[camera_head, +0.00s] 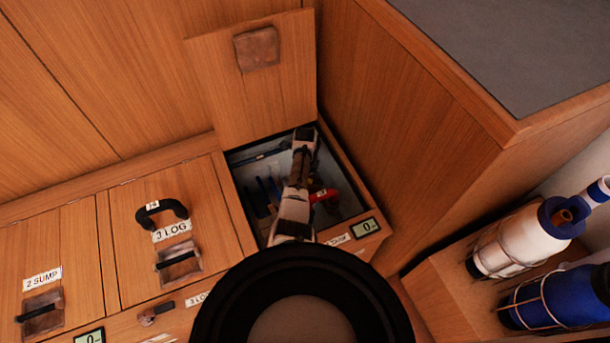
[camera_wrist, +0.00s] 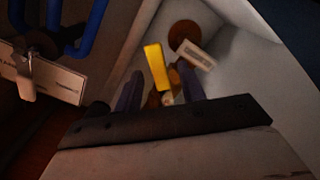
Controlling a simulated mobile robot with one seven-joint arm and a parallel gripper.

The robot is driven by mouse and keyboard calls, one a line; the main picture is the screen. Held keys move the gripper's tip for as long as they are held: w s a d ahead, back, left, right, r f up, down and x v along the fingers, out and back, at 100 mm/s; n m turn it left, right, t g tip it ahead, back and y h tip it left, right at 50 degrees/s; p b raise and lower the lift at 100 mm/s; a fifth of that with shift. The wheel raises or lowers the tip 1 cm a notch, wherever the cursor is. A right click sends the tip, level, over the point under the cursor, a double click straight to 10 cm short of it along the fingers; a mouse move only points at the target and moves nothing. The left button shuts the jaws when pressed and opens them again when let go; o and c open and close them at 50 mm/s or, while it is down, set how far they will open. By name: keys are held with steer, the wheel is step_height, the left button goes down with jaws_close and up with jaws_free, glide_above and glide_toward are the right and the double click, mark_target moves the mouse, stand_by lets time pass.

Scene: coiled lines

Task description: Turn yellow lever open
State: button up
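The yellow lever (camera_wrist: 155,66) shows in the wrist view as a short bright bar beside a brass-coloured fitting, low in a pale compartment. My gripper (camera_wrist: 160,86) is open, with one dark finger on each side of the lever's near end and the fitting. I cannot tell whether either finger touches them. In the head view my arm reaches down into the open compartment (camera_head: 350,205), and it hides the lever and the fingertips.
The raised wooden hatch lid (camera_head: 255,100) stands behind the opening. Blue pipes (camera_wrist: 92,25) and a white labelled plate (camera_wrist: 55,82) lie left in the wrist view. A red handle (camera_head: 325,195) is right of my arm. A wooden cabinet (camera_head: 430,130) rises close on the right.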

step_height(320, 180, up, 14)
steer(key=p, duration=0.3)
stand_by(0.3)
steer(key=shift+f, duration=0.1)
